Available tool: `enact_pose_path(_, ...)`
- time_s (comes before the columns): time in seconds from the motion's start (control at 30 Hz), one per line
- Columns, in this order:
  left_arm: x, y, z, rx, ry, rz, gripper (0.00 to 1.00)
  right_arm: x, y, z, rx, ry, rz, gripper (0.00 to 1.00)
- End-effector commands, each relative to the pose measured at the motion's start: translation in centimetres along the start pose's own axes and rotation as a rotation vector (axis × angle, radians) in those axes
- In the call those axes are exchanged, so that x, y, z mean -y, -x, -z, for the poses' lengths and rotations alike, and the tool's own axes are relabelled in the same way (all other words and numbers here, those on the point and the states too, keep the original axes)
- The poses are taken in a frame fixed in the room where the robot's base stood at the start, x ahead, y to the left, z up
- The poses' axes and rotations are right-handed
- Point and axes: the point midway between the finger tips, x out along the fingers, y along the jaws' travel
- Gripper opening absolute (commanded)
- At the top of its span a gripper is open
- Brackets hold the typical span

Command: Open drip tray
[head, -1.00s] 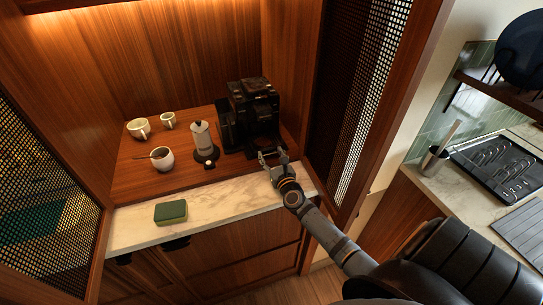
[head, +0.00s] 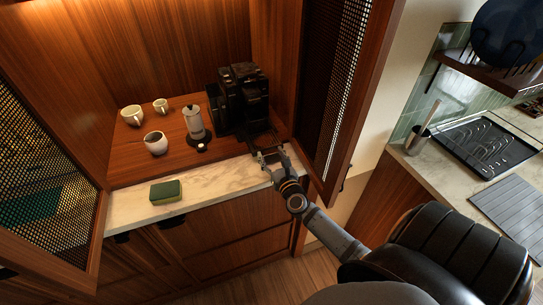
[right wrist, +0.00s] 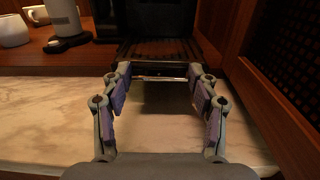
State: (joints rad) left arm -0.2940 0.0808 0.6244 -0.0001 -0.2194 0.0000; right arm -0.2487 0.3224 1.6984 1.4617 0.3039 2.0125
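The black coffee machine (head: 240,98) stands at the right back of the cabinet's wooden shelf. Its dark drip tray (head: 262,139) sticks out at the base toward me; its slatted top (right wrist: 158,50) and pale front edge show in the right wrist view. My right gripper (head: 268,157) is at the tray's front, over the marble ledge. In the right wrist view its fingers (right wrist: 160,70) are wide apart, with the tray's front edge between the tips. Whether the tips touch the tray I cannot tell. My left gripper is not in view.
A moka pot (head: 194,122), a white cup (head: 155,142) and two more cups stand left of the machine. A green sponge (head: 166,191) lies on the marble ledge (head: 215,183). The perforated right door (head: 345,80) stands open close to my right arm.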

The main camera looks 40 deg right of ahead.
Motion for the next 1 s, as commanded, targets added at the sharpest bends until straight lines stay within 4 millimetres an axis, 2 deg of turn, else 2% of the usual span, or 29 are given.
enact_pose_path(0.03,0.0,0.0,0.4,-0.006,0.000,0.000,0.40,0.0,0.0,0.1,-0.001,0.000,0.000,0.68)
enact_pose_path(0.13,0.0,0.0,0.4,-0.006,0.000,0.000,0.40,0.0,0.0,0.1,-0.001,0.000,0.000,0.81)
enact_pose_path(0.17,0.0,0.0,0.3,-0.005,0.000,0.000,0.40,0.0,0.0,0.1,-0.001,0.000,0.000,0.83)
enact_pose_path(0.43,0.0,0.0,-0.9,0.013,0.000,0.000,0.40,0.0,0.0,0.1,-0.001,0.000,0.000,0.83)
enact_pose_path(0.53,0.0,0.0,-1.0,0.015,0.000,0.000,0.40,0.0,0.6,0.1,-0.003,0.001,0.000,0.83)
enact_pose_path(0.63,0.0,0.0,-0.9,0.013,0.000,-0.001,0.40,0.0,2.3,0.2,-0.003,0.002,0.000,0.83)
enact_pose_path(0.9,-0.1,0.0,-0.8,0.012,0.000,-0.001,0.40,0.0,8.8,0.2,-0.005,0.001,-0.001,0.83)
enact_pose_path(1.0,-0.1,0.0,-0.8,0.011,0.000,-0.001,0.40,0.0,10.5,0.2,-0.004,0.001,0.001,0.83)
